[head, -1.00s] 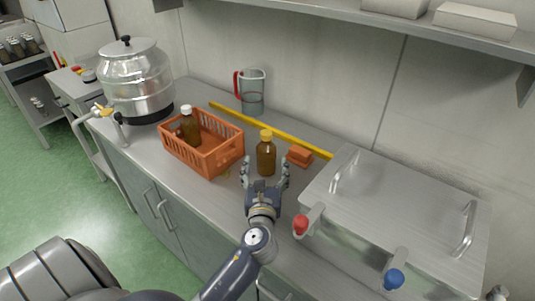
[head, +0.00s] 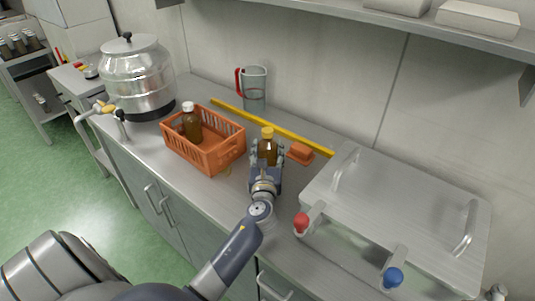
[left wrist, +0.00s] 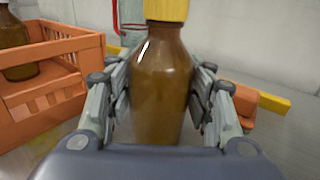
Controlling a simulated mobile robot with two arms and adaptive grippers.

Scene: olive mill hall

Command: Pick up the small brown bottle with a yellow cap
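The small brown bottle (head: 268,151) with a yellow cap (head: 267,132) stands upright on the steel counter, right of the orange crate. My left gripper (head: 267,152) is around it from the front, with a finger on each side. In the left wrist view the bottle (left wrist: 162,85) fills the middle, and the finger pads lie against both its sides. The fingers hide part of its lower body in the head view. My right gripper is in neither view.
The orange crate (head: 222,158) holds a brown bottle with a white cap (head: 192,122). An orange block (head: 300,152) sits close right, before a yellow bar (head: 235,114). A clear jug (head: 254,92) stands behind. A steel lidded box (head: 400,205) is at right.

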